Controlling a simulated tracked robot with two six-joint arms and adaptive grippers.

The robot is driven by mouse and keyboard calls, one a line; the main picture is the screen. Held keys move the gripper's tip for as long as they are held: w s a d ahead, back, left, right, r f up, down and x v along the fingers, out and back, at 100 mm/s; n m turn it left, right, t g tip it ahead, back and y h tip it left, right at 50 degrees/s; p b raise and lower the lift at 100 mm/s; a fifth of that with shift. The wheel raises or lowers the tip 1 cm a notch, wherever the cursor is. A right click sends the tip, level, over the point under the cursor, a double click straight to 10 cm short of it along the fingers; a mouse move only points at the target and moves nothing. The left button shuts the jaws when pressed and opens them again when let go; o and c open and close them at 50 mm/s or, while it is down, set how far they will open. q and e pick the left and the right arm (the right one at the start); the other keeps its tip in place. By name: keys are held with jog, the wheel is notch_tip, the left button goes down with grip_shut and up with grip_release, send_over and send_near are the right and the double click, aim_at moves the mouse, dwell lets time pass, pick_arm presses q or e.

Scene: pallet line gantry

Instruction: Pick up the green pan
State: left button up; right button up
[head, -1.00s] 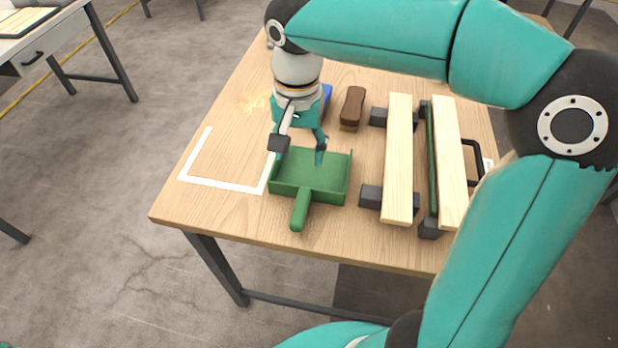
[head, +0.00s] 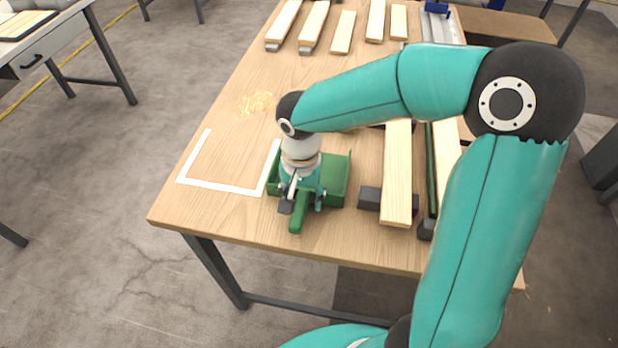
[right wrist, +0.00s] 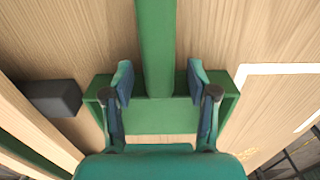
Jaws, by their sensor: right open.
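The green pan (head: 336,178) is a dustpan lying on the wooden table, its handle (head: 298,216) toward the front edge. My right gripper (head: 302,208) is above the pan's handle end, with its fingers on either side of the handle. In the right wrist view the gripper (right wrist: 160,78) is open, and the green handle (right wrist: 156,40) runs between the two fingers without either finger touching it. Part of the pan's tray is hidden under the gripper in the head view. My left gripper is not in view.
A white taped corner (head: 218,187) marks the table left of the pan. A wooden board (head: 397,180) on dark clamp blocks (head: 369,199) stands to the right. Wood shavings (head: 256,103) and several boards lie farther back. The table's front left is clear.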

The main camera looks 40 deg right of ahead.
jog(key=shift+f, duration=0.25)
grip_shut()
jog(key=shift+r, duration=0.25)
